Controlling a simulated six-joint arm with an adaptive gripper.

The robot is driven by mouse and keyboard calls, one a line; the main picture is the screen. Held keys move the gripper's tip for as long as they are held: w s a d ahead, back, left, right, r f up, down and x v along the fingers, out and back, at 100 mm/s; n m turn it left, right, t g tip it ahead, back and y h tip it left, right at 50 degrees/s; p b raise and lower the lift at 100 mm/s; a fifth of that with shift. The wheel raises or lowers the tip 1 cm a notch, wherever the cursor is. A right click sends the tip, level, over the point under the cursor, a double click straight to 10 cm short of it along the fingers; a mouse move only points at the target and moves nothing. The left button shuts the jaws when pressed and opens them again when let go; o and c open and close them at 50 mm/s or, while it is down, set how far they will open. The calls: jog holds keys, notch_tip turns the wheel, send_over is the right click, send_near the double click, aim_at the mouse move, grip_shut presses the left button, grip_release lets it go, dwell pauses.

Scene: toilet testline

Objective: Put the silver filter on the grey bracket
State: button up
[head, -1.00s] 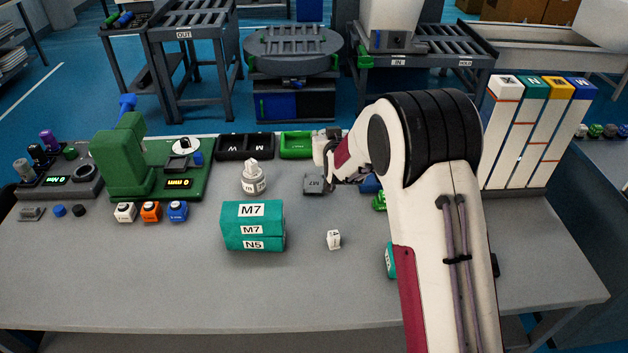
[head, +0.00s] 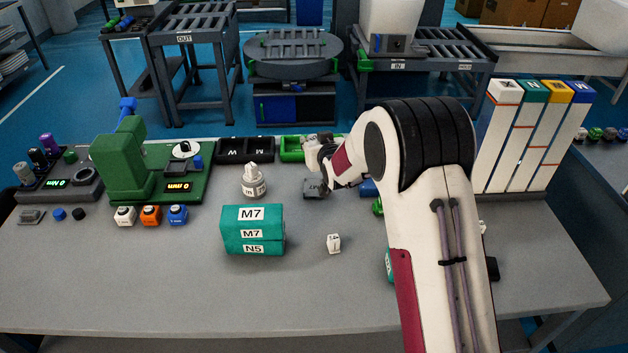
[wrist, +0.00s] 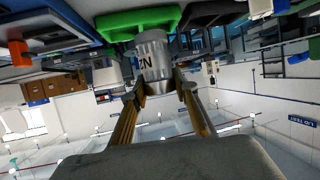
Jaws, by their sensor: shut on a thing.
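My gripper (wrist: 160,88) is shut on the silver filter (wrist: 152,58), a metallic cylinder with dark letters on its side. The filter sits between the two fingertips in the wrist view, in front of a green tray. In the head view my gripper (head: 318,150) is over the back of the table, by the green tray (head: 291,149); I cannot make out the filter there. A small grey labelled block (head: 314,188) lies below the gripper in the picture, partly hidden by my wrist. It may be the grey bracket, but I cannot tell for sure.
A black tray (head: 245,150) stands left of the green tray. A white-grey knobbed part (head: 254,181), a teal box (head: 252,230) and a small white block (head: 334,243) stand mid-table. A green machine (head: 125,165) is at left, tall coloured columns (head: 530,135) at right. The front table is clear.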

jog(key=shift+f, duration=3.05)
jog(key=shift+f, duration=0.1)
jog(key=shift+f, duration=1.75)
jog(key=shift+f, duration=0.15)
jog(key=o, duration=1.1)
jog(key=shift+s, duration=0.1)
